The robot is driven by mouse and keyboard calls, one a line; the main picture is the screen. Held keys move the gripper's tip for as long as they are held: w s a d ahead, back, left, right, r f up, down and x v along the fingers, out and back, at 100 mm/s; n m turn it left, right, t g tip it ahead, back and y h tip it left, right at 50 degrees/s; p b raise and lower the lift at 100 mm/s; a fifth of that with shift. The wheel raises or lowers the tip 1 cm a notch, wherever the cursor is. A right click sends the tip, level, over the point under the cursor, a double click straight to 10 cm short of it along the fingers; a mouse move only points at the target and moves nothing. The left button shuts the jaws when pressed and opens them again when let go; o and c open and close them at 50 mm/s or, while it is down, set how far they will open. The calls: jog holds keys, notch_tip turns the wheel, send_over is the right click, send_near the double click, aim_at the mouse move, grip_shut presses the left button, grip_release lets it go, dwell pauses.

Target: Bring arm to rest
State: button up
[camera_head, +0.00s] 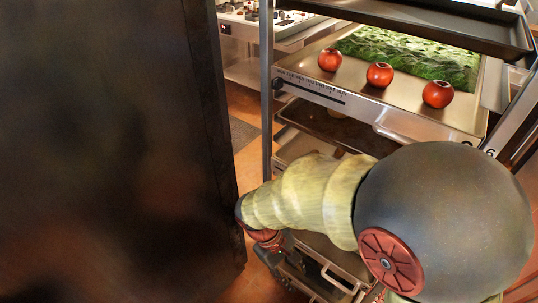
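My arm (320,200) reaches across the lower right, with a large dark rounded joint and a pale yellow-green link. It bends down toward the left, in front of the metal rack. My gripper (275,268) is partly visible at the far end of the arm, low in the picture near the rack's lower level. The arm hides part of it, so I cannot tell whether it is open or shut. I cannot see anything held in it.
A large dark panel (110,150) fills the left side, close to my arm. A metal rack holds a tray (310,75) with 3 red tomatoes (379,75) and a leafy green bed (415,56). Orange floor (247,165) shows in a narrow gap between panel and rack.

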jog(key=s+d+r+m+t+y, duration=0.1)
jog(key=d+r, duration=0.5)
jog(key=r, duration=0.6)
jog(key=s+d+r+m+t+y, duration=0.2)
jog(key=d+r+m+t, duration=0.4)
jog(key=r, duration=0.5)
jog(key=shift+s+d+r+m+t+y+p, duration=0.15)
jog(key=shift+d+r+m+t+y+p, duration=0.25)
jog(key=shift+m+y, duration=0.4)
jog(key=shift+s+a, duration=0.15)
